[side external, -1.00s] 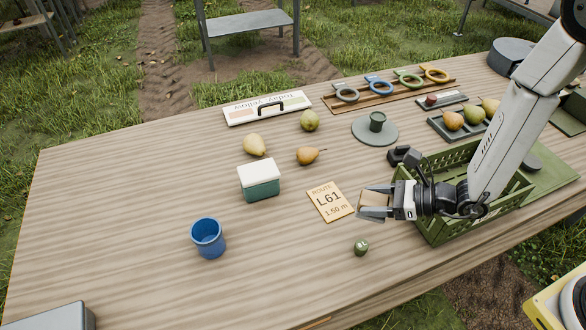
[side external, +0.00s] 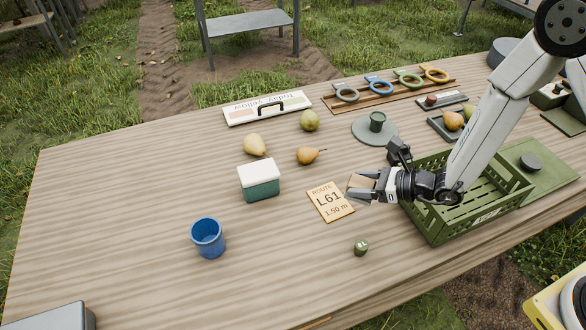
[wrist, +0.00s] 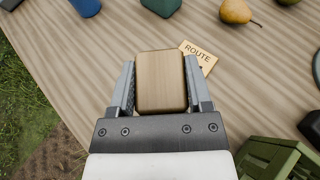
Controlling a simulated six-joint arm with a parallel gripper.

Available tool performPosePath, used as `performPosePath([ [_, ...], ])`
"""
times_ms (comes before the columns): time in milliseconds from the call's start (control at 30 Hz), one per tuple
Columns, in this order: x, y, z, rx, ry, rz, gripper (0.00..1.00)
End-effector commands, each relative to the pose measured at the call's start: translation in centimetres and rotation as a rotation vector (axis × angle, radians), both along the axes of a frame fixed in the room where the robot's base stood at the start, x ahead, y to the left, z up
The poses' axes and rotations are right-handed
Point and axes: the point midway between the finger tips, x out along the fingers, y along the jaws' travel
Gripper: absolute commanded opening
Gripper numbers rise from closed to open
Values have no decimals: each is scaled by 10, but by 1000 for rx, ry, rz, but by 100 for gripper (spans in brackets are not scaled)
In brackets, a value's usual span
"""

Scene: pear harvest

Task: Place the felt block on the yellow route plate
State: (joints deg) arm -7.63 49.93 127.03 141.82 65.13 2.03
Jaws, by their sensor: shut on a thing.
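The yellow route plate (side external: 330,201), printed "ROUTE L61 1.50 m", lies flat on the wooden table. My gripper (side external: 362,186) is shut on a tan felt block (wrist: 161,80), with one finger along each side of it. In the side view the block is mostly hidden by the fingers. The gripper and block are just right of the plate, seemingly above the table. In the wrist view the block covers much of the plate, and only its "ROUTE" end (wrist: 199,55) shows beyond the block's upper right.
A green crate (side external: 440,222) stands close to the right, under my arm. A small green object (side external: 361,247) lies in front of the plate.

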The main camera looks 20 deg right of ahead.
Motion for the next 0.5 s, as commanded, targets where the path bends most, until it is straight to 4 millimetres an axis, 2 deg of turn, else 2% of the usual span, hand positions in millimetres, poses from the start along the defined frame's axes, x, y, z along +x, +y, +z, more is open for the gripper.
performPosePath([
  [200, 29, 9, -14, -1, -1, 0, 6],
  [500, 57, 17, -47, 0, 1, 1, 6],
])
